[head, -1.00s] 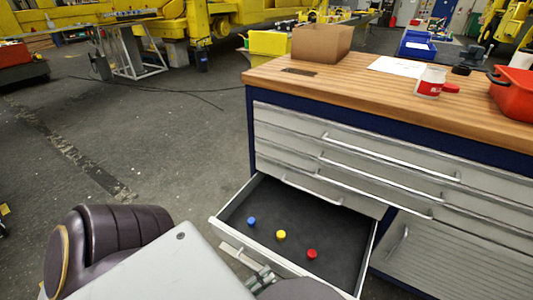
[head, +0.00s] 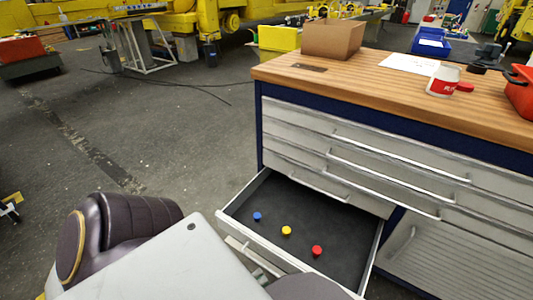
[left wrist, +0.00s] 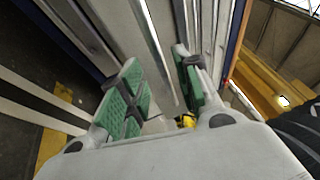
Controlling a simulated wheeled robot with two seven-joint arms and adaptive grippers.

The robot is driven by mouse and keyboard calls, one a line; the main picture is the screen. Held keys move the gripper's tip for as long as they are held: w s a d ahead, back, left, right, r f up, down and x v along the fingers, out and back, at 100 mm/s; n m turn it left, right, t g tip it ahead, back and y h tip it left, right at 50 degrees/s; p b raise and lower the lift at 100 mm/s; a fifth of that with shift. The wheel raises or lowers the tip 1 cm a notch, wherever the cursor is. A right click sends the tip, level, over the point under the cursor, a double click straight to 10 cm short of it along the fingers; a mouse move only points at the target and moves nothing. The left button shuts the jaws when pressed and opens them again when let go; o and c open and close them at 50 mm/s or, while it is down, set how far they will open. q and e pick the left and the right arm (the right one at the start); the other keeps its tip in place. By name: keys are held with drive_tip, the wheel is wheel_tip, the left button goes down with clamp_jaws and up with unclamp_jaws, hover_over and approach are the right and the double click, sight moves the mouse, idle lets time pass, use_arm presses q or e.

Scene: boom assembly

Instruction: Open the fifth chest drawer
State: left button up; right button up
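The metal chest (head: 290,125) has several grey drawers with bar handles under a wooden top. A lower left drawer (head: 290,205) is pulled out, its dark tray showing a blue cap (head: 257,216), a yellow cap (head: 287,230) and a red cap (head: 317,250). My left gripper (head: 262,278) is low at this drawer's front, mostly hidden by my arm. In the left wrist view, its green-padded fingers (left wrist: 160,90) are apart, with a metal bar (left wrist: 158,50) seen between them; contact is not clear. My right gripper is not in view.
On the wooden top (head: 350,85) are a cardboard box (head: 333,39), a paper sheet (head: 408,63), a red and white mug (head: 442,82) and a red bin (head: 520,95). A lower right panel (head: 440,262) is shut. The floor left of the chest is clear.

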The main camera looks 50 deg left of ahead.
use_arm(q)
drive_tip(key=v, duration=0.7)
idle(0.6)
